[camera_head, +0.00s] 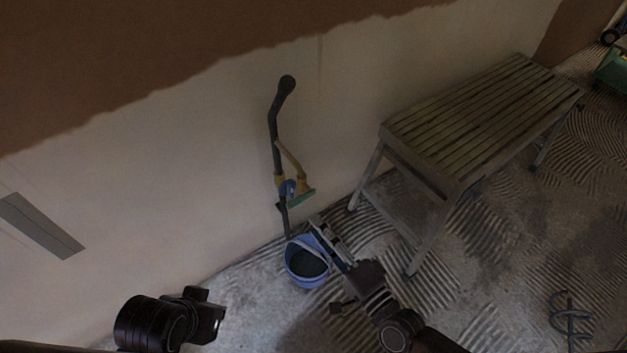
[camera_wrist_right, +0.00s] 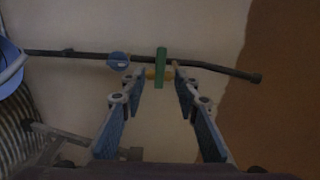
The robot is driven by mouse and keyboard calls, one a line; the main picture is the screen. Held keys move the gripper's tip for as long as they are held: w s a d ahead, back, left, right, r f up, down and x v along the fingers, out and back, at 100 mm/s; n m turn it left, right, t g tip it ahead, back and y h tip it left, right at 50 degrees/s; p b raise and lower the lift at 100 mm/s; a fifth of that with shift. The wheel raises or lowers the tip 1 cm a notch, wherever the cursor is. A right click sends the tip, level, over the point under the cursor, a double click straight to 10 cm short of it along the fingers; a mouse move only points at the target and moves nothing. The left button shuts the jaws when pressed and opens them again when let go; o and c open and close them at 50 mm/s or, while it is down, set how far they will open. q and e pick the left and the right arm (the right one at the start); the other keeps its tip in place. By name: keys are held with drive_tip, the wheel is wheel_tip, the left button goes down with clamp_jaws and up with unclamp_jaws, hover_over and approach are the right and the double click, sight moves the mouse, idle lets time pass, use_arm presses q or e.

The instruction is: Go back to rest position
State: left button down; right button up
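A dark tool with a long bent rod (camera_head: 275,135), yellow-brown handles, a blue disc and a green bar (camera_head: 302,198) stands upright against the wall. Its lower end meets the blue bucket (camera_head: 305,262) on the floor. My right gripper (camera_head: 323,232) is beside the bucket, just below and right of the green bar. In the right wrist view my right gripper (camera_wrist_right: 157,82) has its fingers apart; the green bar (camera_wrist_right: 160,67) and rod (camera_wrist_right: 215,67) show beyond the tips. The end of my left arm (camera_head: 206,315) is at lower left; its fingers cannot be made out.
A slatted wooden bench (camera_head: 480,115) on grey legs stands right of the bucket. A grey strip (camera_head: 40,225) is on the part-plastered wall at left. A dark wiry thing (camera_head: 570,318) is at lower right. The ridged floor around it is mostly clear.

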use_arm(q)
drive_tip(key=shift+s, duration=0.3)
use_arm(e)
drive_tip(key=shift+s+d, duration=0.35)
drive_tip(key=shift+s, duration=0.15)
